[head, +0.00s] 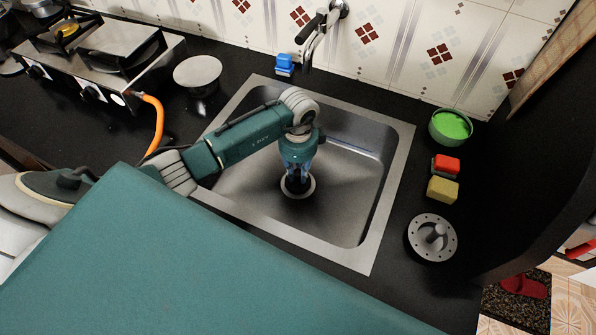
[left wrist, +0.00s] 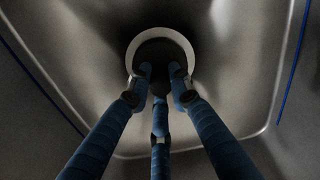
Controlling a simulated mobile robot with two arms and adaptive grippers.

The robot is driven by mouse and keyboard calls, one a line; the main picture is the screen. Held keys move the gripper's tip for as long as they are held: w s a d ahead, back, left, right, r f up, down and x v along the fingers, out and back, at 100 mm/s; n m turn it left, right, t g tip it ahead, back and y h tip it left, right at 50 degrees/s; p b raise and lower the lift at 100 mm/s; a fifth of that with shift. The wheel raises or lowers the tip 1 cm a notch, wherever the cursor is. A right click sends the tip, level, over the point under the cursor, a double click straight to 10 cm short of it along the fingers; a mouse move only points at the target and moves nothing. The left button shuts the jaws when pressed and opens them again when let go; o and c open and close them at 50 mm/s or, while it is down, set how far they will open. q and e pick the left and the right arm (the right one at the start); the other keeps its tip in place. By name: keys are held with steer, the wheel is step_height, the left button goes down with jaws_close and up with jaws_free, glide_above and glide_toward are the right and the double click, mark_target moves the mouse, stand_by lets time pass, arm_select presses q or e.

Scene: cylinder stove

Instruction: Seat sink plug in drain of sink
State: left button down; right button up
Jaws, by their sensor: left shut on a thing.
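The steel sink (head: 350,215) is set into the black counter. My left gripper (head: 297,182) reaches down into its basin, fingers pointing at the drain. The drain shows as a pale ring (head: 311,189) around the fingertips and as a pale ring (left wrist: 189,57) in the left wrist view. The fingers are shut on the dark round sink plug (left wrist: 160,52), which appears inside that ring. Whether the plug is seated or just above the drain cannot be told. The fingertips hide part of it. My right gripper is not in view.
A faucet (head: 318,30) stands behind the sink. A stove (head: 100,55) with an orange hose (head: 157,120) is at left.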

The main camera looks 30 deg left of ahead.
mark_target(298, 172)
arm_select(q)
steer(key=shift+f+b, duration=0.7)
steer(key=shift+f, duration=0.55)
steer(key=c, duration=1.5)
jaws_free()
step_height(298, 172, up, 12)
